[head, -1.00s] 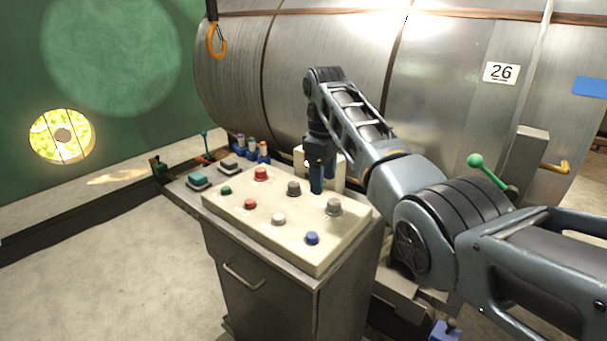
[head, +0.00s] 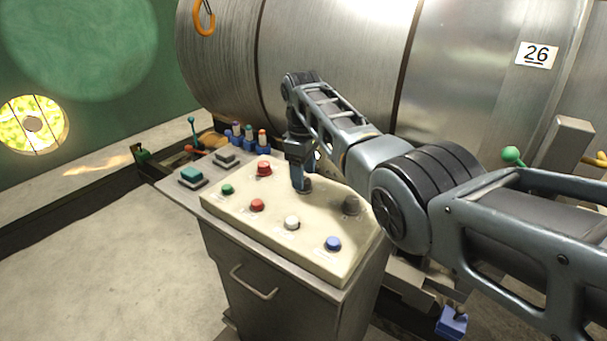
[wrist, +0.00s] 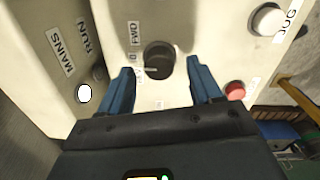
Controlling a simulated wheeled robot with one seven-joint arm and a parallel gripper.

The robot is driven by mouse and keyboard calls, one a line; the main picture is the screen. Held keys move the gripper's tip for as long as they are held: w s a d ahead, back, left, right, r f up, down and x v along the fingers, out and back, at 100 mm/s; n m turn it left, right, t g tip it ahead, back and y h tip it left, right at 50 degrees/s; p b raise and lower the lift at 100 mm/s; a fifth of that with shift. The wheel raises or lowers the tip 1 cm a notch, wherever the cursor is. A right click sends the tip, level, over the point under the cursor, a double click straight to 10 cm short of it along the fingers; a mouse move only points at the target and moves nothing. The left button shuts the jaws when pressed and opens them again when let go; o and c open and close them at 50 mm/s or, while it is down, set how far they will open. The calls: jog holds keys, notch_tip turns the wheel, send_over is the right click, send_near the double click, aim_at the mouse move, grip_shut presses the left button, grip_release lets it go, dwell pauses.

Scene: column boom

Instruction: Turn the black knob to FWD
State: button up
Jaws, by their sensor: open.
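The black knob (wrist: 158,60) is round and sits on the cream panel face. A short pale mark on it points left in the wrist view, towards a label partly hidden by a finger. The FWD label (wrist: 134,33) is up and left of the knob there. My gripper (wrist: 160,68) is open, with one blue finger on each side of the knob and gaps between. In the head view my gripper (head: 298,183) points down at the knob (head: 306,187), which it partly hides. I cannot tell how far the fingertips reach down beside it.
A large metal drum (head: 330,50) stands close behind. Floor at left is clear.

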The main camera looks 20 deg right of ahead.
jog(key=shift+f, duration=0.7)
jog(key=shift+c, duration=0.5)
jog(key=c, duration=0.9)
jog(key=shift+c, duration=0.2)
jog(key=shift+m, duration=0.4)
jog(key=m, duration=0.3)
jog(key=shift+w+m, duration=0.1)
jog(key=shift+m, duration=0.3)
jog(key=m+b, duration=0.1)
jog(key=m, duration=0.3)
jog(key=shift+m, duration=0.3)
